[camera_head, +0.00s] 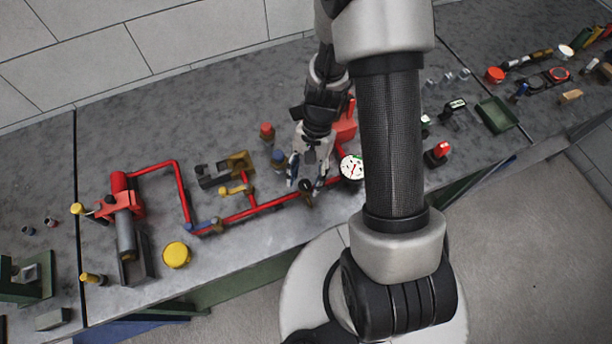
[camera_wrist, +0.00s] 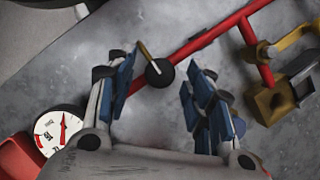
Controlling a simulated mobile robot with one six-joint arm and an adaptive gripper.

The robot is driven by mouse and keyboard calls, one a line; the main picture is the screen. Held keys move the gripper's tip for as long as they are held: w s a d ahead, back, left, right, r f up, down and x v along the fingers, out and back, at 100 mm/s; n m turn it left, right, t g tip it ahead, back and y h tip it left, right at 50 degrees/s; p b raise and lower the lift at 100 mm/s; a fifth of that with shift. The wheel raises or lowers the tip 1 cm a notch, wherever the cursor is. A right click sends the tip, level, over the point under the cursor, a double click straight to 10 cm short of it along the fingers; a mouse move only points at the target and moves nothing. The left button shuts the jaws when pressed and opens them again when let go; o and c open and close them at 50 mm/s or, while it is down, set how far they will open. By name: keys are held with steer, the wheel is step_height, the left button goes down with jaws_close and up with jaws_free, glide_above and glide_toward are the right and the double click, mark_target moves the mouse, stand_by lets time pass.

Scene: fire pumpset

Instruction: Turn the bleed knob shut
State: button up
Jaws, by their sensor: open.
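The bleed knob appears to be the small round black knob with a brass-coloured pointer or stem (camera_wrist: 158,72), set against the red pipe (camera_wrist: 205,38) in the wrist view. In the head view the dark knob (camera_head: 306,187) is at the right part of the pipe, partly hidden by my gripper. My gripper (camera_wrist: 160,88) is open, with one blue-padded finger on each side of the knob in the wrist view. The fingers look apart from it; their height above it is hard to tell. In the head view my gripper (camera_head: 306,182) points down over the pipe.
A white-faced gauge (camera_head: 352,167) stands close right of my gripper, also in the wrist view (camera_wrist: 60,131). A brass valve (camera_head: 236,188), blue knob (camera_head: 278,158) and red-capped fitting (camera_head: 266,131) stand to the left. A yellow round button (camera_head: 176,254) is farther left. Bare bench lies in front.

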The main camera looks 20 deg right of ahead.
steer(key=v, duration=1.2)
stand_by(0.3)
steer(key=s+a+r+n+t+h+b, duration=0.3)
steer(key=s+r+n+t, duration=0.4)
steer(key=s+r, duration=0.6)
step_height(320, 180, up, 3)
steer(key=shift+a+f+n+t, duration=0.1)
steer(key=shift+a+n+t, duration=0.3)
steer(key=shift+n, duration=0.7)
steer(key=shift+w+a, duration=0.1)
